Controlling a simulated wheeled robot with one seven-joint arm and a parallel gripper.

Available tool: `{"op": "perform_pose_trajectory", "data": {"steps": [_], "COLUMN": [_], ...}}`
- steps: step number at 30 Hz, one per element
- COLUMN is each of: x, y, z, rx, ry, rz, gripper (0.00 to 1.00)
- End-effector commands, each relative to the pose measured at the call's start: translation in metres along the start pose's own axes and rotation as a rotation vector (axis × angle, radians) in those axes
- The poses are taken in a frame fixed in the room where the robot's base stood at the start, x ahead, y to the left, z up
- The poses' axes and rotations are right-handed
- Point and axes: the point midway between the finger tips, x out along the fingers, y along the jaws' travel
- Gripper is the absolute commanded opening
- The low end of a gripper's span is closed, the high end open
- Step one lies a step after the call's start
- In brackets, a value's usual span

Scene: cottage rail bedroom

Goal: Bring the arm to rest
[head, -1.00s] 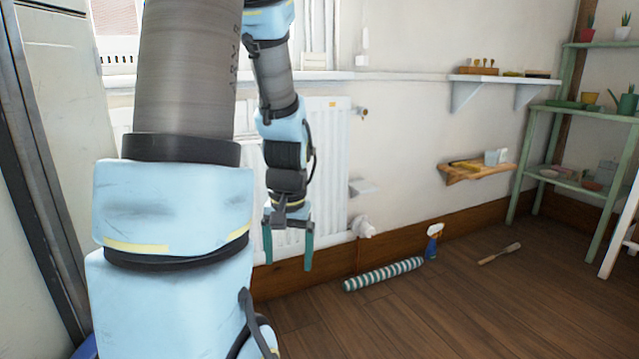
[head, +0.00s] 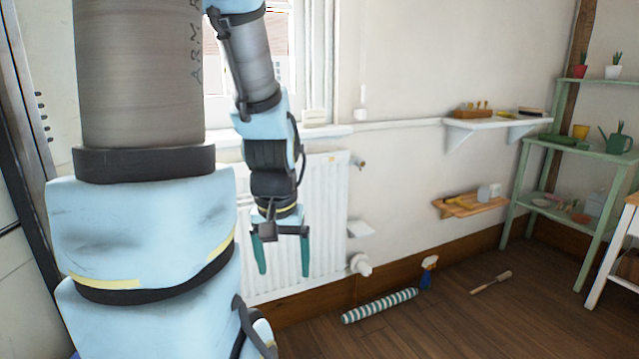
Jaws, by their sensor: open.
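My gripper (head: 283,262) hangs from my arm in the left middle of the head view, its two green fingers pointing down. The fingers are apart and nothing is between them. It is in front of the white radiator (head: 325,205). My arm fills much of the left of the view and hides part of the wall and the window behind it.
A striped roll (head: 380,306), a blue spray bottle (head: 428,272) and a brush (head: 491,282) lie or stand on the wooden floor. A white shelf (head: 490,123) and a wooden shelf (head: 470,206) are on the wall. A green shelf unit (head: 560,145) stands right.

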Motion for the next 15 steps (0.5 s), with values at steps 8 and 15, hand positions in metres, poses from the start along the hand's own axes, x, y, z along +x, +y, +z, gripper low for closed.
{"op": "perform_pose_trajectory", "data": {"steps": [8, 15], "x": [-0.103, -0.171], "y": [0.000, 0.001], "z": [-0.015, -0.024], "rx": [0.000, 0.000], "ry": [0.000, 0.000], "rz": [0.000, 0.000], "gripper": [0.88, 0.88]}}
